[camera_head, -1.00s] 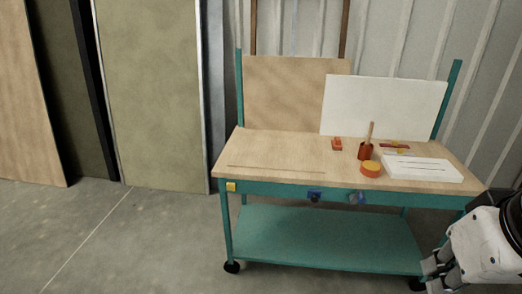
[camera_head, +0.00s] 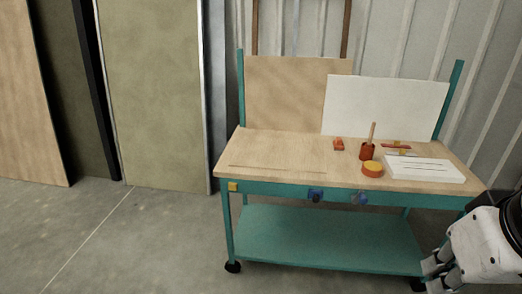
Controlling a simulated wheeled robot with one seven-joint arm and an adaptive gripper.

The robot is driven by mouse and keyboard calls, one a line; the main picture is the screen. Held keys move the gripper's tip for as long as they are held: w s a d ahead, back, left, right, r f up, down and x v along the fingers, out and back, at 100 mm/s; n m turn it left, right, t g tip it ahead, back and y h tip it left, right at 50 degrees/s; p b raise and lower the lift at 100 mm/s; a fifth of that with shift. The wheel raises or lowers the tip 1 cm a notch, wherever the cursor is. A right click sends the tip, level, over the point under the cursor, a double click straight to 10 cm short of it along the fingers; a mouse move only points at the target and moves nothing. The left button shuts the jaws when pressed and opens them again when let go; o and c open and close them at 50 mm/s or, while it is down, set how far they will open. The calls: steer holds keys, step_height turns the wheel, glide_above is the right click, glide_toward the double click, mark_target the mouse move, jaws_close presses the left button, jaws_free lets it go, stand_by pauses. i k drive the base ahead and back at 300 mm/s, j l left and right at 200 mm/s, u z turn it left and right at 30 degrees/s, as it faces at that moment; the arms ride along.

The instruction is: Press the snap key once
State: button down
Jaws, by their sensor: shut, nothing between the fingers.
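No part is clearly marked as the snap key. A small yellow square (camera_head: 233,187) sits on the teal front rail, near the bench's left corner. Two small dark-and-blue fittings, a left one (camera_head: 315,195) and a right one (camera_head: 359,198), sit further along the same rail. I cannot tell from here which of these is the key. My gripper (camera_head: 431,275) is at the lower right, shut and empty. It is low, near the bench's right front leg, well to the right of these fittings and touching none of them.
The wheeled bench has a wooden top (camera_head: 270,150) and a teal lower shelf (camera_head: 320,235). On top are an orange cup (camera_head: 367,152) with a stick, a round orange-and-yellow tin (camera_head: 373,170), a red block (camera_head: 338,144) and a white slab (camera_head: 425,170). Floor at left is clear.

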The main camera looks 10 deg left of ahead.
mark_target(233, 186)
steer(key=u, duration=1.3)
steer(key=i+u, duration=0.15)
steer(key=u, duration=0.15)
steer(key=i+l, duration=0.1)
steer(key=i, duration=0.6)
